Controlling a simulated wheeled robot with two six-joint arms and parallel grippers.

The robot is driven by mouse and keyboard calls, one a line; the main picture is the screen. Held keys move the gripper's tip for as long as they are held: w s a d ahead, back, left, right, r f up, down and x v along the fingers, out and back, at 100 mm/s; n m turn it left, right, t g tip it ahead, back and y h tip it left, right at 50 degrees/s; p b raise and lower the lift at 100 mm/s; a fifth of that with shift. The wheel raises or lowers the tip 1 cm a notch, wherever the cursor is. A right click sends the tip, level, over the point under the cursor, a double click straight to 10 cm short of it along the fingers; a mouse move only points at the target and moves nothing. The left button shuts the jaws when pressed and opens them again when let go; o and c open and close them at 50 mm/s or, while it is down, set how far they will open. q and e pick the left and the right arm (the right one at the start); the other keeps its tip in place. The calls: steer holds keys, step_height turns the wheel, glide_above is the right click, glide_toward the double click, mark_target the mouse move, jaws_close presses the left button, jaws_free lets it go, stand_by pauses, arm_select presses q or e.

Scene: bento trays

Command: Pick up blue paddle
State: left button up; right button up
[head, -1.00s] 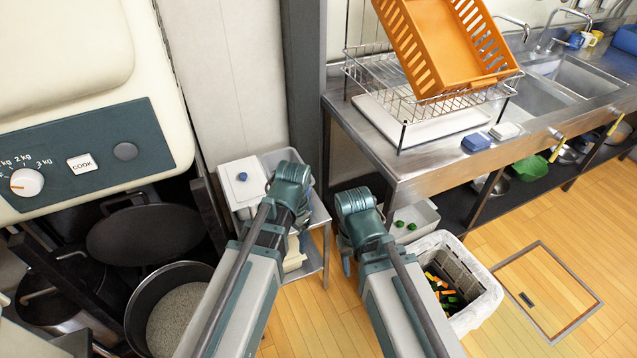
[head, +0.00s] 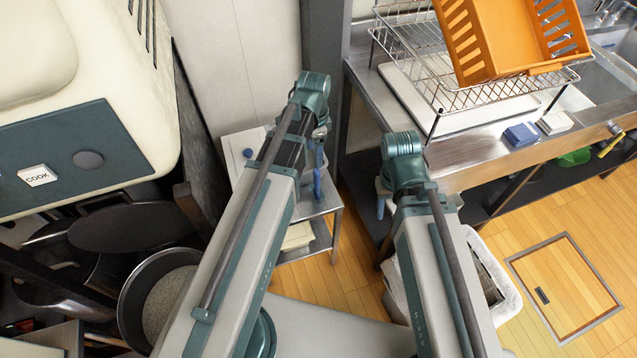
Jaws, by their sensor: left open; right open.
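A narrow blue piece (head: 317,186) shows above the small metal side table, just below my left wrist; it may be the blue paddle, but I cannot tell for sure. My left gripper (head: 318,158) points down over this table, open, mostly hidden behind its own wrist and arm. I cannot tell whether it touches the blue piece. My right gripper (head: 382,205) hangs down between the side table and the sink counter, open, with only part of a finger showing.
The side table (head: 328,200) carries a white container (head: 240,155). To the left stand a cream cooker (head: 90,95) and a pot of grains (head: 160,300). To the right are the steel counter (head: 470,165), a dish rack with an orange basket (head: 500,40), and a white bin (head: 500,290).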

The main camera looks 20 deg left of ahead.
mark_target(317, 177)
arm_select(q)
step_height(317, 177, down, 8)
steer(key=b, duration=0.8)
steer(key=shift+f, duration=0.25)
steer(key=f+b, duration=0.3)
steer(key=w+f+b, duration=0.1)
steer(key=f+b, duration=0.1)
steer(key=shift+d+f, duration=0.15)
steer(key=shift+s, duration=0.1)
jaws_close()
